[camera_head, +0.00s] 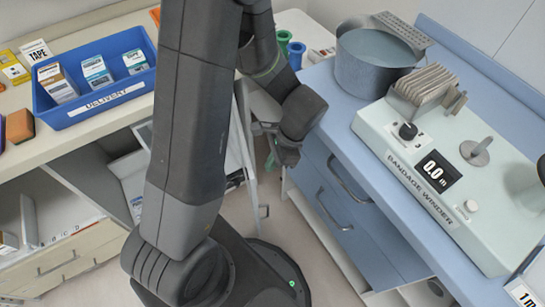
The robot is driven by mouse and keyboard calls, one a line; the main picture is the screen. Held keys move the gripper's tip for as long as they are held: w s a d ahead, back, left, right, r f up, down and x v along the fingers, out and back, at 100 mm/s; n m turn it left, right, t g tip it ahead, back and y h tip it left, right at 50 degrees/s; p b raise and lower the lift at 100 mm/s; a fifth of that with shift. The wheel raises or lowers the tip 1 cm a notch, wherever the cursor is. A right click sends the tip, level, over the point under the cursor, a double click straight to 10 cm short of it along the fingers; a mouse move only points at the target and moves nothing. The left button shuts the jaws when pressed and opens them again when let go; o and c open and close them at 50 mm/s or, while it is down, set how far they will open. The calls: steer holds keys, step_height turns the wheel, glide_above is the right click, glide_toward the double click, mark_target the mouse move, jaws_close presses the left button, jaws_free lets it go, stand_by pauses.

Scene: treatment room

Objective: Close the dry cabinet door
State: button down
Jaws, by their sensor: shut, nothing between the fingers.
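A pale door-like panel (246,140) with a small grey handle stands out edge-on from beneath the left counter, beside an open cabinet interior. It looks like the dry cabinet door standing open, but no label is readable and my arm hides much of it. My gripper (280,157) is just right of this panel, pointing down, shut and empty. I cannot tell whether it touches the panel.
A blue delivery tray (95,95) with small boxes sits on the left counter (80,137). Blue drawers (345,200) stand close on the right, below a bandage winder (440,165) and a grey pot (372,65). A narrow floor strip lies between.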

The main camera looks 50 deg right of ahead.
steer(key=x, duration=0.7)
steer(key=shift+f, duration=0.3)
steer(key=shift+w, duration=0.15)
